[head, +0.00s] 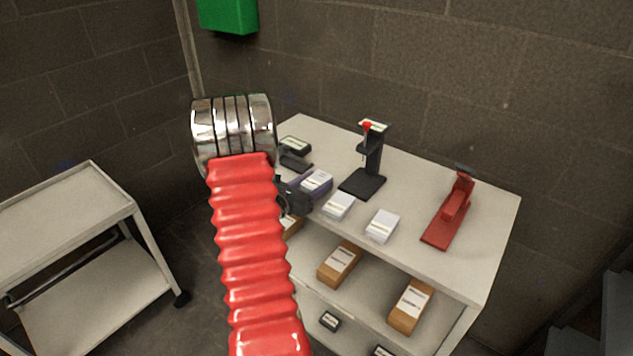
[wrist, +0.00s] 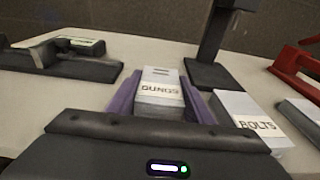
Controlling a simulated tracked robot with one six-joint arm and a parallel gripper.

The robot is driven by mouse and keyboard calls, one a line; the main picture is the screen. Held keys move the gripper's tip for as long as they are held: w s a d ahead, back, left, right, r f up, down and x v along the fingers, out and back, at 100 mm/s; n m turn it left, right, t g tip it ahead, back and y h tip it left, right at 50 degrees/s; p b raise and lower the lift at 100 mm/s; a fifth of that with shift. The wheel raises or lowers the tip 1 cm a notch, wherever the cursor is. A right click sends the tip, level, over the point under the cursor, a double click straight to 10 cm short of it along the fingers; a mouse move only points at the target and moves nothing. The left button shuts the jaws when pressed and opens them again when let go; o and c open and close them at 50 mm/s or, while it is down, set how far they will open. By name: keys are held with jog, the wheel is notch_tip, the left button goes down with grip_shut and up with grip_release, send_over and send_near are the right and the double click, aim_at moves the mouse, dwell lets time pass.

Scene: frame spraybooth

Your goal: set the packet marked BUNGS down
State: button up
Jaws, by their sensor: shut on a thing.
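The packet marked BUNGS (wrist: 160,92) is a white block with a label. It sits between the two purple fingers of my gripper (wrist: 160,78), which are shut on it from both sides. In the head view the packet (head: 317,179) is over the left front part of the grey bench top (head: 408,183), with my gripper (head: 314,184) around it. My red sleeved arm hides part of the bench's left side. I cannot tell whether the packet's underside touches the top.
A white packet marked BOLTS (wrist: 252,118) lies just right of my gripper, with another white packet (head: 382,226) further right. A black stand (head: 364,183) is behind, a dark device (head: 292,158) back left, a red tool (head: 450,213) right. Brown boxes (head: 340,262) lie below.

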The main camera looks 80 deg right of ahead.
jog(key=o, duration=1.1)
jog(key=shift+o, duration=0.2)
jog(key=v, duration=1.2)
jog(key=shift+r, duration=0.1)
